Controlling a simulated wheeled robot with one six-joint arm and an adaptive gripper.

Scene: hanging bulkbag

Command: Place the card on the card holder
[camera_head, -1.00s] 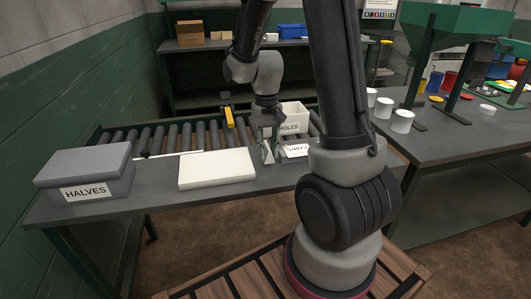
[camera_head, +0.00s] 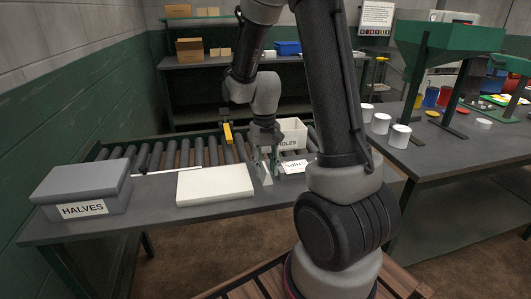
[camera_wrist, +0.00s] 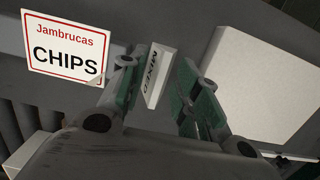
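A white card with a red border reading "Jambrucas CHIPS" (camera_wrist: 66,48) shows at the upper left of the wrist view. In the head view the card (camera_head: 294,167) lies on the grey table, right of my gripper (camera_head: 268,160). A pale wedge-shaped piece (camera_head: 266,177), apparently the card holder, stands below my fingers. In the wrist view a narrow white piece marked "MIXED" (camera_wrist: 160,76) shows between the fingers of my gripper (camera_wrist: 160,88). The fingers are apart, with a gap on the right side. The card is outside them.
A white slab (camera_head: 215,186) lies left of my gripper. A grey box marked "HALVES" (camera_head: 82,188) stands at the table's left end. A white "HOLES" bin (camera_head: 292,132) stands behind my gripper. A roller conveyor (camera_head: 190,150) runs along the back.

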